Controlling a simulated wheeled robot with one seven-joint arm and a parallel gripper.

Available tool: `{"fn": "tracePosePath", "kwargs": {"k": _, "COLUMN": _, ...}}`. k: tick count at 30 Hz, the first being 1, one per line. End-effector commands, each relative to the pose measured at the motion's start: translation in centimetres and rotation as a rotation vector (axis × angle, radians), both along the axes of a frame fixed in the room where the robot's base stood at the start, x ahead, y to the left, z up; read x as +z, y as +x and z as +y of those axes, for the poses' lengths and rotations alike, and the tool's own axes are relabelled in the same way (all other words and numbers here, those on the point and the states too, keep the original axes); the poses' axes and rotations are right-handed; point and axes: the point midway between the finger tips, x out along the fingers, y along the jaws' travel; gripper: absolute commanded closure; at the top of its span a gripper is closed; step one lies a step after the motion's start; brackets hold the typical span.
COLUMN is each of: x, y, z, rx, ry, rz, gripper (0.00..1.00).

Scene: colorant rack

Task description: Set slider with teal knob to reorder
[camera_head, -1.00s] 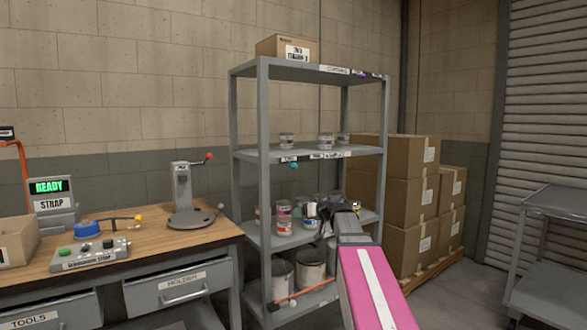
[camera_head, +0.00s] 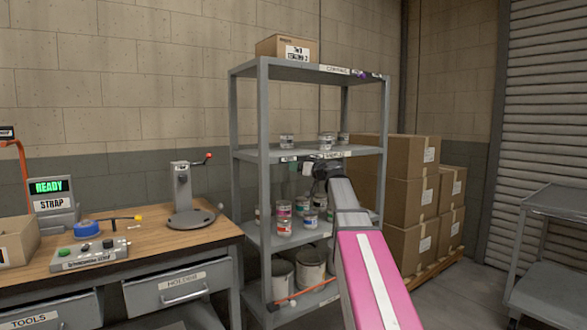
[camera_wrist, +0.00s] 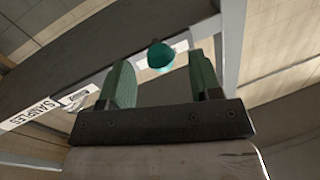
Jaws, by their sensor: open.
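The teal knob (camera_wrist: 160,56) shows in the wrist view on the front edge of a shelf, beside a white label strip (camera_wrist: 78,97). My gripper (camera_wrist: 161,68) is open, with its two green fingers on either side of the knob in that picture. I cannot tell whether a finger touches it. In the head view my gripper (camera_head: 304,170) is at the front edge of the second shelf (camera_head: 262,154) of the grey rack and hides the knob. The slider's position along its strip cannot be read.
A purple knob (camera_head: 362,75) sits on the top shelf's edge. Small cans (camera_head: 326,141) stand on the shelf above my gripper, and several more (camera_head: 284,227) stand below it. A workbench (camera_head: 150,245) is at left, and stacked cartons (camera_head: 410,190) are at right.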

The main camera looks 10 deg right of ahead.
Motion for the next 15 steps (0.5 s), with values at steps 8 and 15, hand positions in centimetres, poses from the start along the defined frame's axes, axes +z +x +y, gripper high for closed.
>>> {"fn": "tracePosePath", "kwargs": {"k": 8, "x": 0.0, "y": 2.6, "z": 1.8, "rx": 0.000, "ry": 0.001, "rz": 0.001, "gripper": 0.42}}
{"fn": "tracePosePath", "kwargs": {"k": 15, "x": 0.0, "y": 2.8, "z": 2.1, "rx": 0.000, "ry": 0.000, "rz": 0.000, "gripper": 0.42}}
